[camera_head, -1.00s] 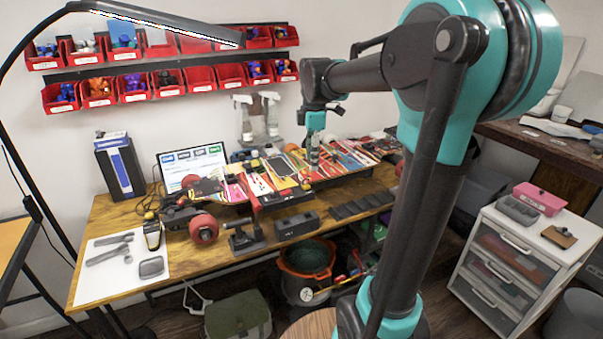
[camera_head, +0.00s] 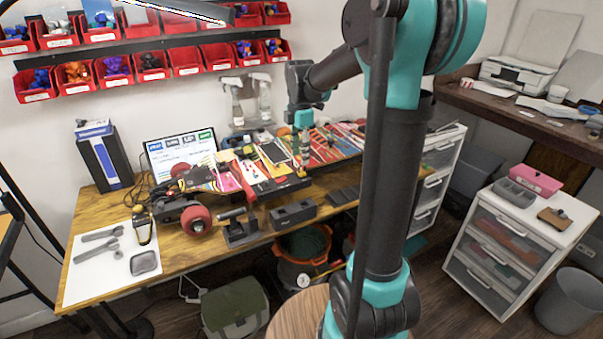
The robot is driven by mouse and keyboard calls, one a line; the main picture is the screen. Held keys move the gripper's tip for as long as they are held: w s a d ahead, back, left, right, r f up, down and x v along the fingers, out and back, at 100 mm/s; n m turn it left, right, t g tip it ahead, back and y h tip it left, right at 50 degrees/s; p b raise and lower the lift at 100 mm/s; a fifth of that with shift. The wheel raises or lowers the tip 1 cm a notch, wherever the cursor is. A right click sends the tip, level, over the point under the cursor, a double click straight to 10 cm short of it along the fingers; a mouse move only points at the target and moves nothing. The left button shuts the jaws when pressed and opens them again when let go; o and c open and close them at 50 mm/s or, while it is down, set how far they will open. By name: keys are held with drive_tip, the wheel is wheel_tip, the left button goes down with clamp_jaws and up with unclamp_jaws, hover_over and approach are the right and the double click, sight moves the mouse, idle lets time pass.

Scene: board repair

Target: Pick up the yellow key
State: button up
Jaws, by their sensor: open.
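I cannot pick out a yellow key for sure. A small dark item with a yellow top (camera_head: 138,210) stands at the right edge of the white sheet on the wooden workbench (camera_head: 215,258); it is too small to identify.
Grey tools lie on the white sheet (camera_head: 85,275) at the bench's left. A black vise (camera_head: 243,228) and a red wheel (camera_head: 197,220) stand near the front edge. Spray bottles (camera_head: 262,98) and red bins (camera_head: 187,62) are behind. A white drawer unit (camera_head: 500,255) stands right.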

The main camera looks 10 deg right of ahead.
sight(301, 172)
drive_tip(key=shift+d+f, duration=0.2)
drive_tip(key=shift+f, duration=2.8)
clamp_jaws()
